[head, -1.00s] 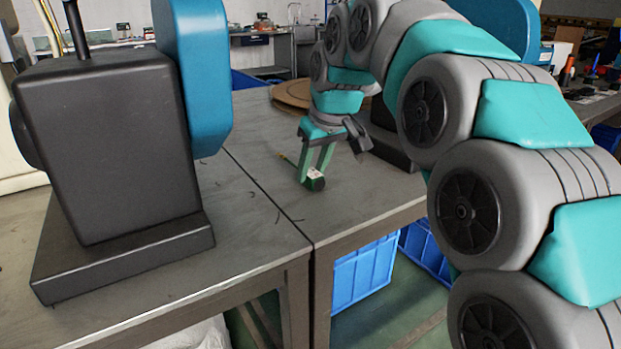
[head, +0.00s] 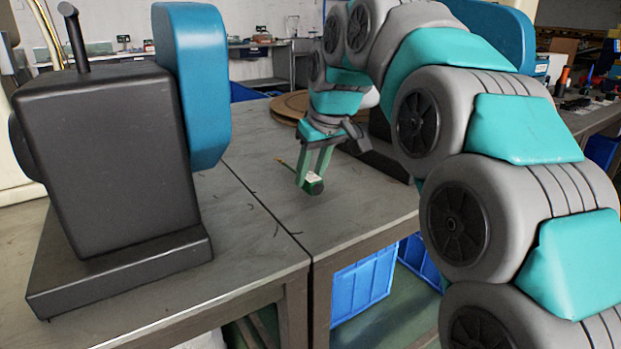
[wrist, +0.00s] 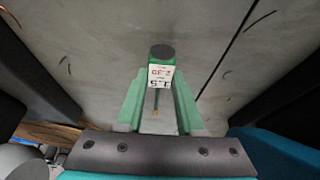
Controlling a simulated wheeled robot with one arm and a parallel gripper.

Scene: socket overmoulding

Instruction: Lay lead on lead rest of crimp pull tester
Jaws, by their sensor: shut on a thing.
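My gripper (head: 311,176) hangs over the table, fingers pointing down, shut on the lead (head: 315,187). A thin part with a yellowish tip (head: 279,162) sticks out to the left in the head view. In the wrist view the labelled end (wrist: 160,72) sits between the green fingertips (wrist: 159,90), and the thin part runs back between the fingers. I cannot tell whether the lead touches the table. No lead rest can be made out; I cannot tell which machine is the crimp pull tester.
A large dark machine (head: 105,165) with a blue side housing (head: 192,85) stands on the left table. Another blue housing (head: 490,32) is partly hidden behind my arm. A brown round board (head: 290,105) lies behind. Thin dark marks dot the clear grey tabletop (head: 250,205).

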